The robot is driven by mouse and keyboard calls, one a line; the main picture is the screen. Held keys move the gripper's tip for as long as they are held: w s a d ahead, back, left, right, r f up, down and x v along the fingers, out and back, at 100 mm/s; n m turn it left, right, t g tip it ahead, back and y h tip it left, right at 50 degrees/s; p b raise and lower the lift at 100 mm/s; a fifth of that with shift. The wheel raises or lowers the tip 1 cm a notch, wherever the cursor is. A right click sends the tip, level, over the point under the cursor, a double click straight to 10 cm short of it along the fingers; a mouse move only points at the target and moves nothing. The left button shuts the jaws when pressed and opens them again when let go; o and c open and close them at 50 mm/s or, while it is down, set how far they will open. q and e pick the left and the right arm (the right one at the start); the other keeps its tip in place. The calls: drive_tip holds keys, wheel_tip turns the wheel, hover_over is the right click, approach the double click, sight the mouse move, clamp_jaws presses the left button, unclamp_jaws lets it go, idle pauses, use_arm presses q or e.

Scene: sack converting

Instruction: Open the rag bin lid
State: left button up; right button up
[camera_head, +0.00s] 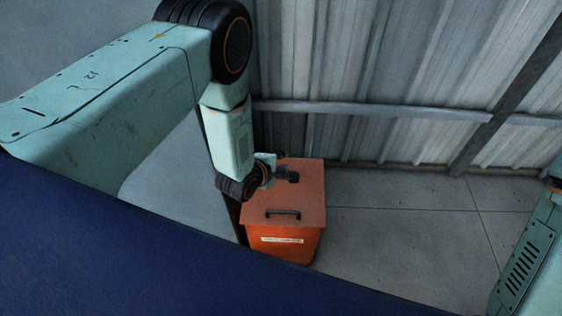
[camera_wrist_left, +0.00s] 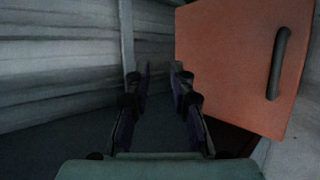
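The orange rag bin (camera_head: 270,243) stands on the floor by the wall. Its flat lid (camera_head: 290,195) looks closed, with a dark bar handle (camera_head: 283,213) near the front edge. In the left wrist view the lid (camera_wrist_left: 225,65) fills the upper right, with its handle (camera_wrist_left: 278,63) at far right. My left gripper (camera_head: 288,176) appears over the rear left part of the lid, apart from the handle. In the left wrist view its two fingers (camera_wrist_left: 161,72) are separated, with nothing between them. My right gripper is out of view.
A corrugated metal wall (camera_head: 400,70) with a horizontal rail (camera_head: 400,110) rises behind the bin. Concrete floor (camera_head: 410,235) is clear to the right of the bin. A pale label (camera_head: 282,240) is on the bin's front. Part of my right arm shows at the right edge.

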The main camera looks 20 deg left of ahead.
use_arm(q)
drive_tip(key=shift+c, duration=0.4)
drive_tip(key=shift+s+r, duration=0.15)
clamp_jaws()
drive_tip(key=shift+o, duration=0.4)
unclamp_jaws()
drive_tip(key=v, duration=1.2)
